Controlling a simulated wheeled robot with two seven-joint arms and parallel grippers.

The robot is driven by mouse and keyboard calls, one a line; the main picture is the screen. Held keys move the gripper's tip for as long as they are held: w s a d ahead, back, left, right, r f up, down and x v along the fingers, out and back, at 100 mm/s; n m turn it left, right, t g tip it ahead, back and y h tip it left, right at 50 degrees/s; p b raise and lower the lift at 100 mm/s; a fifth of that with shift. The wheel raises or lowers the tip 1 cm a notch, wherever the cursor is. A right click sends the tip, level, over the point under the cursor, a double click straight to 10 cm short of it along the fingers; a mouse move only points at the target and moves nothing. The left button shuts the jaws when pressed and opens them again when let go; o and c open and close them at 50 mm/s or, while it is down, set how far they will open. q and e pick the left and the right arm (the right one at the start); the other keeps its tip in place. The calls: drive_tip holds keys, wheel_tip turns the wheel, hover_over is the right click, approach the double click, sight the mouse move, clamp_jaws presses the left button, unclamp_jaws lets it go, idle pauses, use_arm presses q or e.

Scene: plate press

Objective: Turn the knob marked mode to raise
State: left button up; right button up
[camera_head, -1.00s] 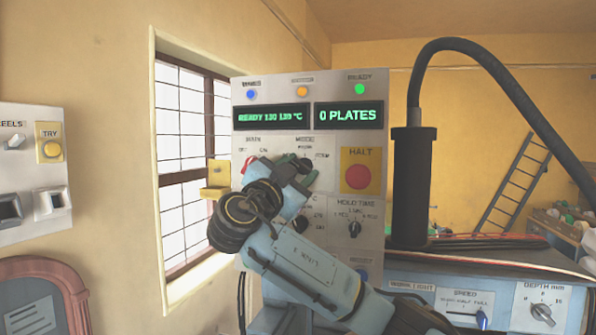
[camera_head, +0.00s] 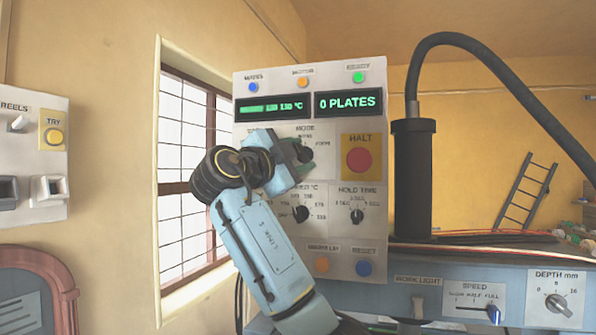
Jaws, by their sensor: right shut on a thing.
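The mode knob (camera_head: 306,153) is a dark knob on the upper middle of the grey control panel (camera_head: 322,233), under the word MODE. My right gripper (camera_head: 301,154) reaches up from below and is shut on it. The fingers cover the knob's left side and some of the marks around it. A mark above the knob is too small to read, and one to its right looks like FORM. I cannot tell which mark the knob points to. My left gripper is not in view.
The red HALT button (camera_head: 359,160) is close to the right of the gripper. Below are the temperature knob (camera_head: 300,214) and the hold time knob (camera_head: 357,216). A thick black cylinder (camera_head: 413,180) with a hose stands right of the panel. A window (camera_head: 187,160) is at left.

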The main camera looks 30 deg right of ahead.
drive_tip(key=shift+m+g+y+p, duration=0.25)
drive_tip(key=shift+m+g+y, duration=0.15)
drive_tip(key=shift+m, duration=1.05)
drive_tip(key=shift+m+g+y+p, duration=0.25)
drive_tip(key=shift+m+g+y, duration=0.15)
drive_tip(key=shift+m, duration=1.05)
drive_tip(key=o, duration=1)
drive_tip(key=shift+r, duration=0.1)
drive_tip(key=b+v, duration=0.2)
drive_tip(key=v, duration=1.1)
drive_tip(key=shift+s+a+r, duration=0.1)
drive_tip(key=shift+a, duration=0.15)
